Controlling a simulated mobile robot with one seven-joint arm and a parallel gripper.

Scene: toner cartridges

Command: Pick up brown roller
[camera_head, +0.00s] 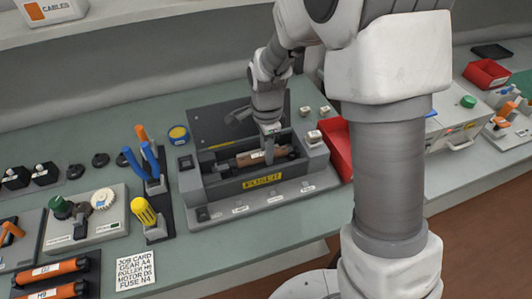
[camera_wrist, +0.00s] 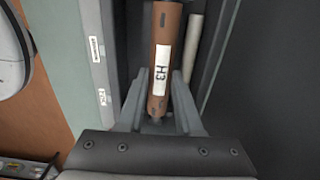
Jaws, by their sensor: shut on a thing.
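The brown roller (camera_wrist: 160,92) has a white label reading H3. In the head view the brown roller (camera_head: 246,159) lies inside the grey open-topped unit labelled FUSER (camera_head: 222,183). My gripper (camera_head: 270,130) reaches down into this unit from above, at the right part of the roller. In the wrist view my gripper's fingers (camera_wrist: 167,90) stand on either side of the roller, shut on it near its label. The fingertips are partly hidden in the head view. I cannot tell whether the roller is lifted off its seat.
The fuser's dark lid (camera_head: 215,122) stands open behind it. A red bin (camera_head: 335,145) is close on the right. A holder with blue-handled pliers (camera_head: 150,160) and a yellow screwdriver (camera_head: 144,211) stand on the left. A pale roller (camera_wrist: 194,45) lies beside the brown one.

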